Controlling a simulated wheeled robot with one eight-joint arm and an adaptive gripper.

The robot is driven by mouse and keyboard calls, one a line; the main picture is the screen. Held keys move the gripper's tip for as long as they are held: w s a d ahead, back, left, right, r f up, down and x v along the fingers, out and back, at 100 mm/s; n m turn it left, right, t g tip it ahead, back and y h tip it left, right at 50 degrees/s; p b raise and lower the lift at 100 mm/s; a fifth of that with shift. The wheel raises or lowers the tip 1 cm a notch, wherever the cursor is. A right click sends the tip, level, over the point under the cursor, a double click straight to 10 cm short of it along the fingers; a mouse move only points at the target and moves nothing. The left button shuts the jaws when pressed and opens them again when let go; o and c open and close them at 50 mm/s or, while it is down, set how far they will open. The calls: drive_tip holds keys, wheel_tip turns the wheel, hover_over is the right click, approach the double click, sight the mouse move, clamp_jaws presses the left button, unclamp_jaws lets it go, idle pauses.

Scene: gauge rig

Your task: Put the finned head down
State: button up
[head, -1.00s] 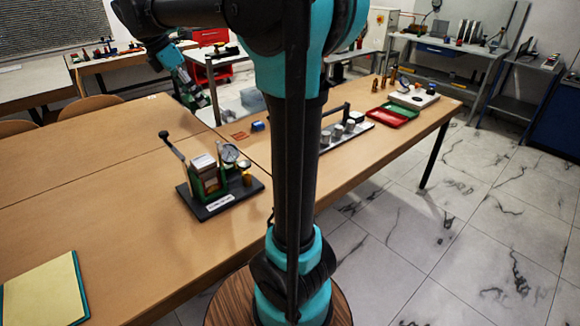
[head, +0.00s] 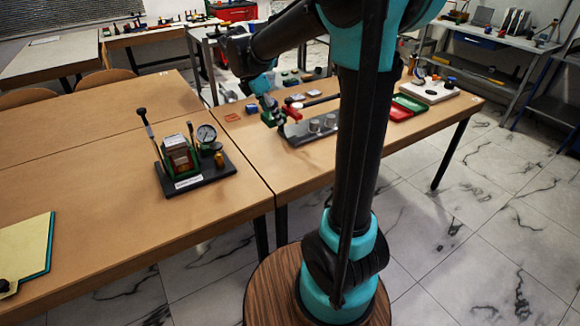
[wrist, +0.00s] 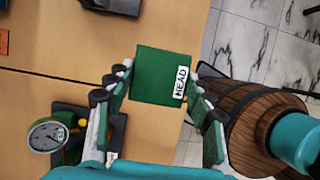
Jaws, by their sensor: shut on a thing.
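The finned head (wrist: 160,76) shows in the wrist view as a green square block with a white label reading HEAD. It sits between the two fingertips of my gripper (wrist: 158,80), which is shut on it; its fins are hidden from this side. The block is over the brown table. In the head view my gripper (head: 270,112) is small, over the table near the left end of a dark tray; the held head is hard to make out there. The gauge rig (head: 198,168), with a dial, lever and green frame, stands left of my gripper.
The dark tray (head: 328,137) holds grey cylinders. A yellow folder (head: 28,250) is at the near left. Bare tabletop (head: 262,147) lies between rig and dark tray.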

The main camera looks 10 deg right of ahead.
sight(278, 167)
wheel_tip(278, 167, down, 20)
drive_tip(key=shift+r, duration=0.2)
idle(0.4)
drive_tip(key=shift+f, duration=0.15)
drive_tip(key=o, duration=1.3)
drive_tip(key=v, duration=1.1)
drive_tip(key=s+d+f+m+t+y, duration=0.1)
drive_tip(key=s+d+f+m, duration=0.1)
drive_tip(key=s+m, duration=0.5)
drive_tip(key=s+d+f+m+t+y, duration=0.1)
drive_tip(key=s+d+f+m, duration=0.1)
drive_tip(key=s+m, duration=0.4)
drive_tip(key=s+d+f+m+y, duration=0.1)
drive_tip(key=s+d+m+y, duration=0.1)
drive_tip(key=s+d+m, duration=0.2)
drive_tip(key=shift+s+d+f+m+t, duration=0.3)
drive_tip(key=shift+s+f+m+t, duration=0.1)
drive_tip(key=shift+s+m, duration=1.65)
